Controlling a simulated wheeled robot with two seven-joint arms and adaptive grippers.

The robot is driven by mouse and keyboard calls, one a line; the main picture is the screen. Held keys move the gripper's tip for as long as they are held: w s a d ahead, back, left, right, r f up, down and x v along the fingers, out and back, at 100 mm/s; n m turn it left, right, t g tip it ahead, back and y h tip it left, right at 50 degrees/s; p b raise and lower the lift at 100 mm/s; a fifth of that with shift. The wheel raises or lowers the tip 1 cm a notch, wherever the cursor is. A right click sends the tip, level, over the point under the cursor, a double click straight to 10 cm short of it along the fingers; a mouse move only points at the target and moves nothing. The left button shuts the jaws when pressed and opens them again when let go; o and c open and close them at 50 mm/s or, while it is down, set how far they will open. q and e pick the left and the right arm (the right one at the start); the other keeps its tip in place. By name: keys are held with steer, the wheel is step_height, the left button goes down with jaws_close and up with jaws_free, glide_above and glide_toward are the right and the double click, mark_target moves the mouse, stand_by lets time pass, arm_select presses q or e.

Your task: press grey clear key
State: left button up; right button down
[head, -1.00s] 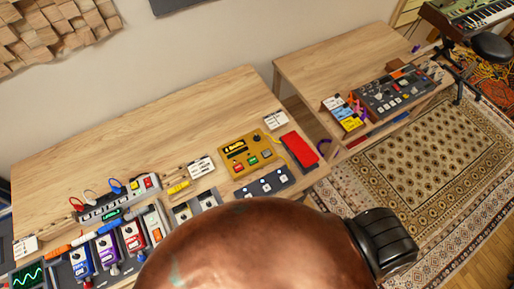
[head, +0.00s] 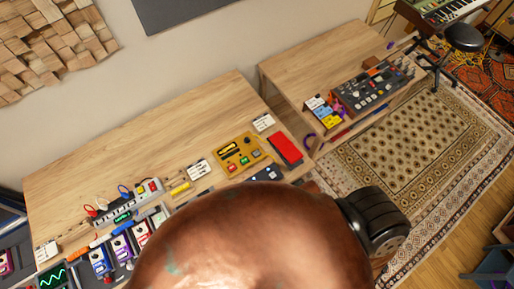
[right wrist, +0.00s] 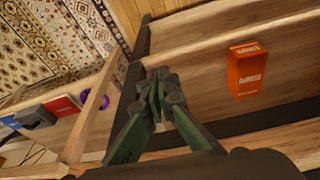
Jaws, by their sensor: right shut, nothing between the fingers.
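A yellow box with a dark display and small coloured keys (head: 238,153) lies on the near wooden table in the head view. I cannot pick out a grey clear key on it or on the other devices. A large brown rounded shape hides part of the table's front edge. My right gripper (right wrist: 160,85) is in the right wrist view, its green fingers shut and empty. It is beside wooden boards, away from the table-top devices in the head view. My left gripper is not in view.
A red flat pedal (head: 286,148) lies right of the yellow box. Coloured pedals (head: 122,246) and a power strip (head: 128,205) lie to the left. A second table (head: 300,67) bears a dark mixer (head: 375,90). An orange box (right wrist: 248,70) is near my right gripper.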

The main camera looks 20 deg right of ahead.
steer(key=w+r+t+h+p, duration=0.1)
steer(key=w+r+p, duration=0.25)
steer(key=r, duration=1.15)
steer(key=w+r+t+p, duration=0.15)
steer(key=r+p, duration=0.35)
steer(key=r, duration=1.1)
steer(key=n+t, duration=0.4)
steer(key=n, duration=0.2)
glide_above(257, 154)
step_height(257, 154, down, 5)
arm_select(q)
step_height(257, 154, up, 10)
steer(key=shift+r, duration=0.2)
arm_select(e)
steer(key=shift+a+r, duration=0.15)
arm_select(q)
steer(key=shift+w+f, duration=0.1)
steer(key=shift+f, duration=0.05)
arm_select(e)
step_height(257, 154, down, 7)
steer(key=b, duration=0.7)
arm_select(q)
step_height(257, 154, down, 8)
steer(key=shift+b, duration=0.45)
arm_select(e)
steer(key=shift+f, duration=0.9)
